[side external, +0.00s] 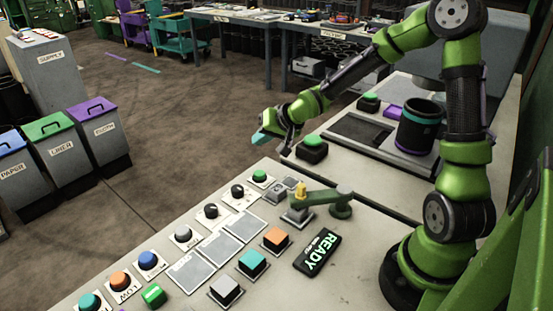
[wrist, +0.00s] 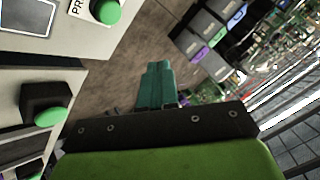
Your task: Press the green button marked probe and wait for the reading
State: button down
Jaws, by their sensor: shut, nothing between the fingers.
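The green probe button (side external: 259,176) sits on a white label at the far end of the panel's row of round buttons. In the wrist view the green button (wrist: 106,11) is at the top left, its label partly cut off and starting "PR". My gripper (side external: 264,139) has teal fingers, shut and empty, above and beyond the button, apart from it. The shut fingers also show in the wrist view (wrist: 157,80), pointing over the floor. A black display (side external: 318,252) reads "READY" with smaller text too small to read.
A small yellow-and-green arm device (side external: 325,201) stands on the panel near the button. Another green button on a black box (side external: 313,147) sits on the neighbouring bench, with a dark cup (side external: 420,130) behind. Labelled bins (side external: 55,145) stand on the floor at left.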

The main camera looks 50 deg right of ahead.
aim_at(263, 173)
jog(key=shift+f, duration=3.85)
jog(key=shift+f, duration=0.4)
jog(key=shift+f, duration=0.4)
jog(key=shift+r, duration=0.8)
jog(key=shift+r, duration=0.15)
jog(key=shift+r, duration=2.4)
